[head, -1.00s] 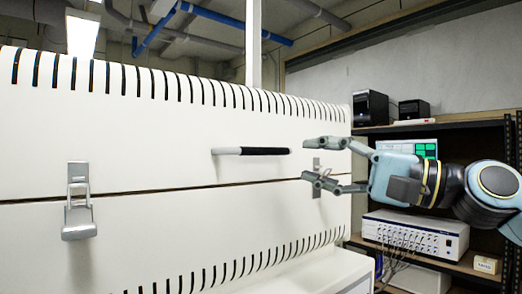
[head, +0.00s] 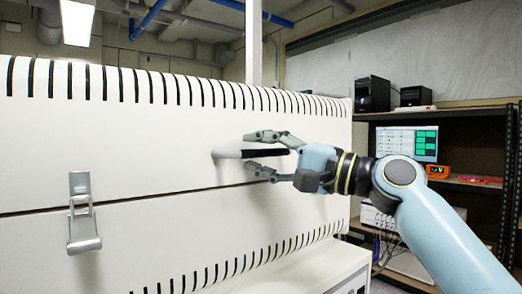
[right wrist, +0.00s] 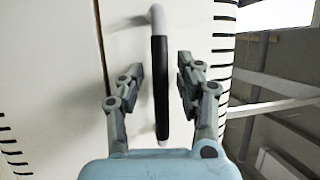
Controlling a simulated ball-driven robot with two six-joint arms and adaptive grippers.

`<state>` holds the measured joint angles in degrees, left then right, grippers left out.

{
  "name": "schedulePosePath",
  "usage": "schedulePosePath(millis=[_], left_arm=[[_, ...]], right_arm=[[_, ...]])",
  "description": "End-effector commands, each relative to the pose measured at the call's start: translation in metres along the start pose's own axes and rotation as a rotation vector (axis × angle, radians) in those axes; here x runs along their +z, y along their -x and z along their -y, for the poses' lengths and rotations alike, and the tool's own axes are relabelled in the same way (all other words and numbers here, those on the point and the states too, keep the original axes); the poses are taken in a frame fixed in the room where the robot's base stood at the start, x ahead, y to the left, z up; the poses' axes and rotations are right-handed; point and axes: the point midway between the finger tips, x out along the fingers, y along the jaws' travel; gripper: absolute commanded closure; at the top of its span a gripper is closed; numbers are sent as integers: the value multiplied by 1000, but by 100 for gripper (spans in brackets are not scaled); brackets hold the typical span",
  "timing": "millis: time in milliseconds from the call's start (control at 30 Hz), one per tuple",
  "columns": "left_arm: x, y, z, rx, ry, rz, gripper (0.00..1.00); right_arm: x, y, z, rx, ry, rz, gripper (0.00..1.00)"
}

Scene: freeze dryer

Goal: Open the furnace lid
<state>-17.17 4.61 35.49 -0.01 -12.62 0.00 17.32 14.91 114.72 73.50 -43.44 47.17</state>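The furnace lid (head: 140,130) is the white upper half of a large cabinet with rows of black slots. A dark seam parts it from the lower body (head: 150,235). A handle with a black grip and a light end (head: 232,154) is on the lid's front. My right gripper (head: 256,154) is open with its fingers above and below the handle. In the right wrist view, the black handle (right wrist: 160,75) runs between the two open fingers, with a gap on each side. A metal latch (head: 82,212) hangs at the seam on the left. My left gripper is not in view.
A dark shelf rack (head: 460,112) stands right of the furnace. It holds black boxes (head: 372,102), a monitor (head: 408,142) and a small orange device (head: 438,171). A pale upright post (head: 253,45) stands behind the lid.

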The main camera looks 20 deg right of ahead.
Motion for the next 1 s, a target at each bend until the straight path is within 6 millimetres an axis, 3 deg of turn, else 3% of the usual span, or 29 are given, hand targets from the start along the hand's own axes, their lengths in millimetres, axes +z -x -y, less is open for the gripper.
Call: schedulePosePath(millis=[167, 467, 1000], left_arm=[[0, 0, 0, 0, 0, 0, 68], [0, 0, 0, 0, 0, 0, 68], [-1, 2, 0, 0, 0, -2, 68]], right_arm=[[0, 0, 0, 0, 0, 0, 65], [0, 0, 0, 0, 0, 0, 100], [-2, -2, 2, 3, 2, 0, 100]])
